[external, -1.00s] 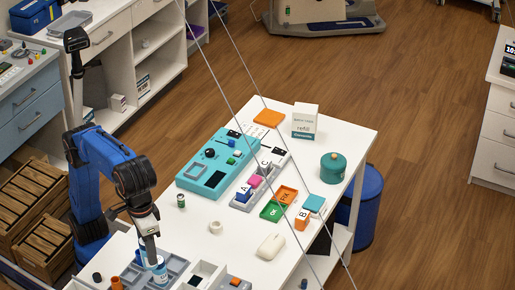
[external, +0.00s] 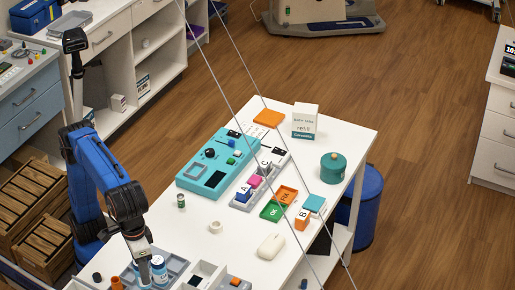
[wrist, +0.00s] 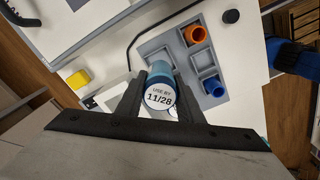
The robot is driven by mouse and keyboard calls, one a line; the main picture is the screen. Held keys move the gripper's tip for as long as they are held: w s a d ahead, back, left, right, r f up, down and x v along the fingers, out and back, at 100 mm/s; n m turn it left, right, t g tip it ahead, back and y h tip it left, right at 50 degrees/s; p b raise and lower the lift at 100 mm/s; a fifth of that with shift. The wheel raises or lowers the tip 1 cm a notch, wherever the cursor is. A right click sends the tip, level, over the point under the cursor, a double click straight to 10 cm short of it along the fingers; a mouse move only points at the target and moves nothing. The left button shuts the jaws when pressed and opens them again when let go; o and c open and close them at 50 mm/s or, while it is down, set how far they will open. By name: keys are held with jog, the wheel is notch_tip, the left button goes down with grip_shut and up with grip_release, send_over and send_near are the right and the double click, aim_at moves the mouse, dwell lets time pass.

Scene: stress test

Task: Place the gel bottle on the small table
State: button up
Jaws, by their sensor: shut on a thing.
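My gripper (external: 143,264) is low over the grey tray (external: 180,262) at the near end of the white table (external: 225,250). It is shut on a blue bottle (wrist: 160,92) with a white round top reading "USE BY 11/28". The held bottle shows only partly in the external view, below the fingers. A second blue and white bottle (external: 159,270) stands just right of the fingers. I cannot tell whether the held bottle is clear of the tray. Which surface is the small table is not clear.
A teal panel (external: 190,178), a white mouse-like object (external: 271,246), a tape roll (external: 215,227), a green can (external: 181,201) and a teal pot (external: 334,167) are on the white table. Its middle is partly clear. An orange cup (wrist: 196,34) sits in the tray.

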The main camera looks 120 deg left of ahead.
jog(key=shift+f, duration=3.05)
jog(key=shift+f, duration=0.2)
jog(key=o, duration=1.3)
notch_tip(320, 180, up, 11)
jog(key=shift+f, duration=0.15)
jog(key=shift+r, duration=0.65)
